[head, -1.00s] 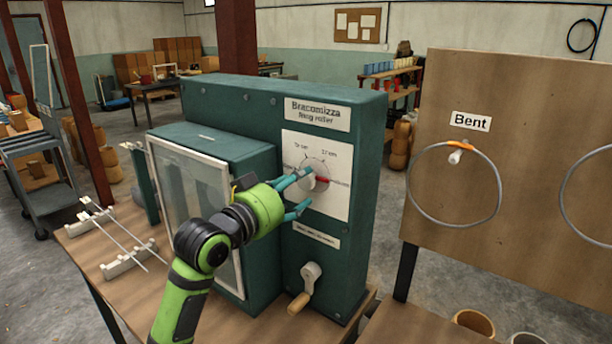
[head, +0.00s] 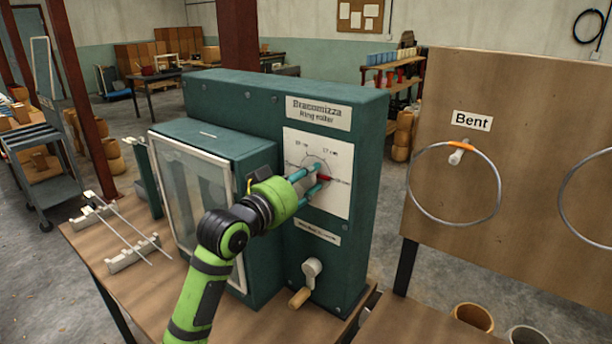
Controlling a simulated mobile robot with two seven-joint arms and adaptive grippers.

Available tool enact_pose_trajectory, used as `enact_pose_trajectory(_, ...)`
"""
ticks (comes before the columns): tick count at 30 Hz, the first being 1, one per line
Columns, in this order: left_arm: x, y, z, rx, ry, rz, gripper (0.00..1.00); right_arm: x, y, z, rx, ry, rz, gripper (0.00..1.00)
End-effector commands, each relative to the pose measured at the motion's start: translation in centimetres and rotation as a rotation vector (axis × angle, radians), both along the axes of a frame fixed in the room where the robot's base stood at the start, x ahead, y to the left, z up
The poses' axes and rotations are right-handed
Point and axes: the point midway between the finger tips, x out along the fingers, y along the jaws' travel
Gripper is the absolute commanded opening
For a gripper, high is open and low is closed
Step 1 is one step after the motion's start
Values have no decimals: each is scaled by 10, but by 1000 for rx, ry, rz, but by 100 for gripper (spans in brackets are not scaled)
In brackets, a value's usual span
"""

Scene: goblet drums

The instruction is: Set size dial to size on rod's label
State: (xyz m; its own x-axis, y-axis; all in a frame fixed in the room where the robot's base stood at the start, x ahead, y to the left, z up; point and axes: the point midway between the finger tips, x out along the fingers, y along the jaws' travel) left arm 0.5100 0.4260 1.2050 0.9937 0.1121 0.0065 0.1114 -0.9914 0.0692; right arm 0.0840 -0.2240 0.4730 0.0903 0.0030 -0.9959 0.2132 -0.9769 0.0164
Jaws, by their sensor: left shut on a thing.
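The size dial (head: 313,184) is a round knob on a white plate (head: 336,205) on the front of the green ring roller (head: 366,130). A red pointer shows on the dial's right side. Printed sizes surround it, and "17 cm" reads at the upper right; the others are too small to tell. My left gripper (head: 320,177) is shut on the dial, its fingers partly covering it. Two thin rods (head: 122,230) lie across white holders (head: 132,254) on the table at left; I cannot make out a label. My right gripper is not in view.
The roller has a glazed cabinet (head: 190,195) at left and a crank (head: 307,283) below the dial. A board marked "Bent" (head: 472,120) holds metal rings (head: 499,192) at right. Round bins (head: 473,318) stand below it. The wooden table (head: 130,285) is clear at its front left.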

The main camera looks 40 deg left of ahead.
Motion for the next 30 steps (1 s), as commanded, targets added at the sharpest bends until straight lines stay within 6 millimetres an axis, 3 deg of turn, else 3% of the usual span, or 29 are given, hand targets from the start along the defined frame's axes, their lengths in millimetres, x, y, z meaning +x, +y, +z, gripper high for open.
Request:
enact_pose_trajectory(1,1,-1,1,-39,11,-2,7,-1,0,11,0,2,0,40)
enact_pose_trajectory(3,1,-1,-1,-77,6,-3,7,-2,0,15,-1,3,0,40)
enact_pose_trajectory(13,1,-1,-5,-105,4,-4,7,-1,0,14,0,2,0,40)
enact_pose_trajectory(14,1,-1,-5,-104,4,-4,43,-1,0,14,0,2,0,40)
enact_pose_trajectory(15,1,-1,-6,-104,4,-4,59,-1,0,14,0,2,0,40)
enact_pose_trajectory(16,1,-1,-5,-104,4,-4,63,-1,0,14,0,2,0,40)
enact_pose_trajectory(26,-1,-1,-3,-101,-2,-2,63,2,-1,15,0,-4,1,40)
enact_pose_trajectory(30,-13,-2,-3,-100,-1,-2,63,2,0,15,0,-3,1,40)
